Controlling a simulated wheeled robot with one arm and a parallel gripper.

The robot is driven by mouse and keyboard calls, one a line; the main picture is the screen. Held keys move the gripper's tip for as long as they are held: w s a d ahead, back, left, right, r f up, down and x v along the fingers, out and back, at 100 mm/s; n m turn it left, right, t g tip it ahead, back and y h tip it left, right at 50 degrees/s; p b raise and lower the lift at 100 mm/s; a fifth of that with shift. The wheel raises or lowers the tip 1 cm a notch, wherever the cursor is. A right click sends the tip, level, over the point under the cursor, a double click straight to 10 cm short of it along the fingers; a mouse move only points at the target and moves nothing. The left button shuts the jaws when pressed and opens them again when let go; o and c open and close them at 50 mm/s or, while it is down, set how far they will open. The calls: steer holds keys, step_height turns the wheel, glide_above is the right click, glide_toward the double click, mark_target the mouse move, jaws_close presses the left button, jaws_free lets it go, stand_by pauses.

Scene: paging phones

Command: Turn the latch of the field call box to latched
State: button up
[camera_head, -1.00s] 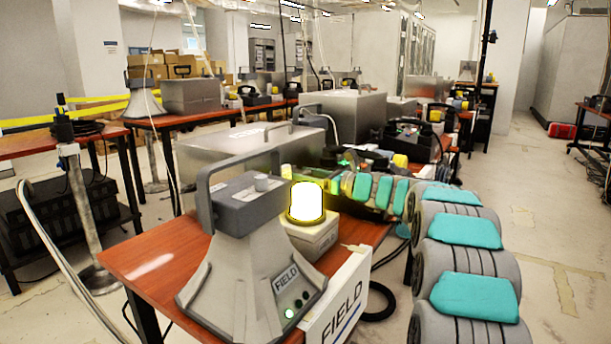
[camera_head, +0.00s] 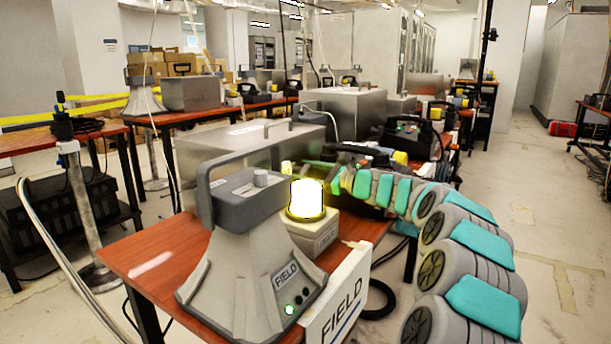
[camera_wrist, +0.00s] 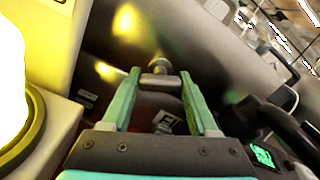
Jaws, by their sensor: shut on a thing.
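In the wrist view my gripper (camera_wrist: 160,76) has its two green fingers on either side of a small metal latch handle (camera_wrist: 160,81) with a round end. It is shut on this handle. The handle stands in front of a grey metal surface, which seems to be the call box (camera_wrist: 205,55). In the head view the grey metal box (camera_head: 228,156) stands on the red-brown table behind the FIELD-marked horn speaker. My gripper (camera_head: 312,167) reaches its right end, behind the lit lamp. The latch is hidden there, and its exact angle is hard to tell.
The lit yellow lamp (camera_head: 307,199) on its pale base stands close to my gripper. The grey horn speaker (camera_head: 245,255) fills the table's front. A black case (camera_head: 412,140) stands behind my arm. The floor at right is free.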

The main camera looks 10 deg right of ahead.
steer(key=n+b, duration=0.2)
steer(key=n, duration=0.1)
steer(key=shift+f, duration=0.15)
steer(key=n+b, duration=0.4)
steer(key=shift+a+f, duration=0.1)
steer(key=n+b, duration=0.2)
steer(key=n, duration=0.1)
steer(key=shift+b, duration=0.3)
steer(key=shift+n+b, duration=1.15)
steer(key=shift+n, duration=0.25)
steer(key=shift+r, duration=0.2)
steer(key=o, duration=1.4)
steer(key=shift+s, duration=0.1)
